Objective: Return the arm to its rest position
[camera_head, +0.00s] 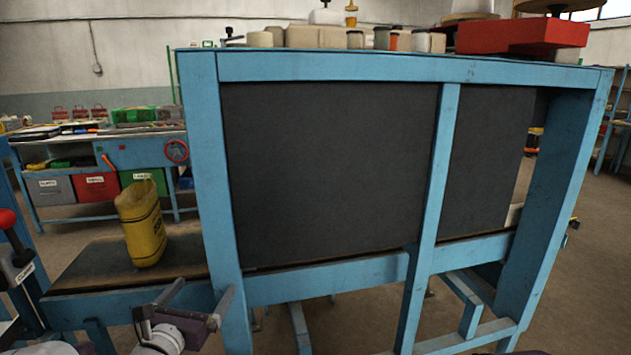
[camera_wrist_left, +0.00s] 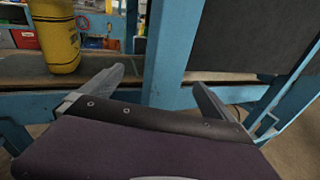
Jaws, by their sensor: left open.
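My left gripper (camera_head: 200,300) is at the lower left of the head view, in front of the blue bench frame. It is open and empty, and its two spread fingers also show in the left wrist view (camera_wrist_left: 160,85). A yellow sack (camera_head: 143,225) with dark markings stands upright on a dark wooden shelf (camera_head: 85,268), behind and to the left of the gripper. The sack also shows at the upper left of the left wrist view (camera_wrist_left: 56,35), beyond the left finger and apart from it. My right gripper is not in view.
A blue frame (camera_head: 428,215) with dark panels (camera_head: 325,170) stands close in front. Jars and a red box (camera_head: 520,37) sit on its top. A workbench with coloured bins (camera_head: 97,186) is at the back left. Bare floor (camera_head: 590,270) lies at the right.

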